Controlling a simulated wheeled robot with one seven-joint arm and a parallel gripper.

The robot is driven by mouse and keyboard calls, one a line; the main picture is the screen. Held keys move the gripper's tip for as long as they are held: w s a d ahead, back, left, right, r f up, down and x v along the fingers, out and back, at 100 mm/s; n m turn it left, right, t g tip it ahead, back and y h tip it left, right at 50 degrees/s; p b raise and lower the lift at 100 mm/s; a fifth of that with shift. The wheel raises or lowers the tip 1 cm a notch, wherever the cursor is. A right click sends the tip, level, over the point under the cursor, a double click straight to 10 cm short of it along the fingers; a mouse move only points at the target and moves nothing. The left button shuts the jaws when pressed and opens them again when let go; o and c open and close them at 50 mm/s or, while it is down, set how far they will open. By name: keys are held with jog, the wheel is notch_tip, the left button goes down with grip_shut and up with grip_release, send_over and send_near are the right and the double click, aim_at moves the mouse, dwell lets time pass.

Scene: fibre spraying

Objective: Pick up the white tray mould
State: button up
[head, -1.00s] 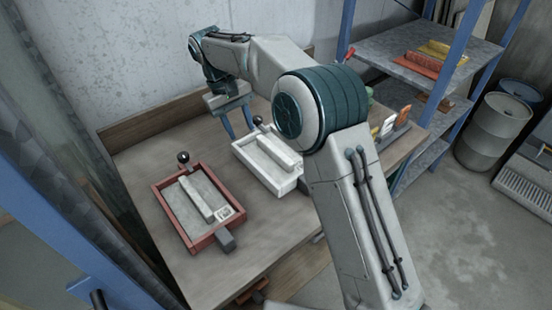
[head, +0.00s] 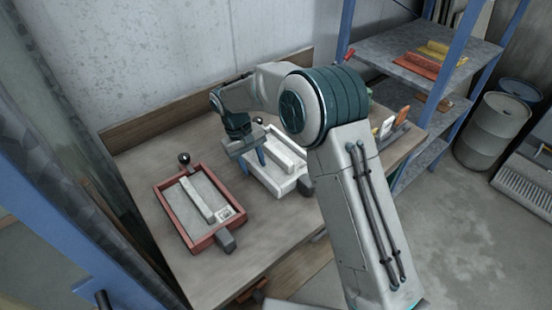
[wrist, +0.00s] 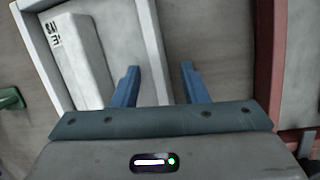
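The white tray mould (head: 274,189) lies on the workbench with a long pale block (head: 283,154) inside it. In the wrist view its white side wall (wrist: 152,45) runs between my two blue fingers. My gripper (head: 254,160) is at the tray's left side in the head view, pointing down. In the wrist view my gripper (wrist: 160,72) is open, one finger on the tray's inner side of the wall and one outside. I cannot tell whether the fingers touch the wall.
A red-framed tray mould (head: 171,217) with a similar block and a dark knob (head: 184,158) lies to the left; its red edge (wrist: 270,50) is close beside my gripper. Several small coloured items (head: 392,122) stand at the bench's right. Shelving (head: 388,60) is beyond.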

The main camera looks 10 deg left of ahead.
grip_shut()
jog(key=shift+r, duration=0.15)
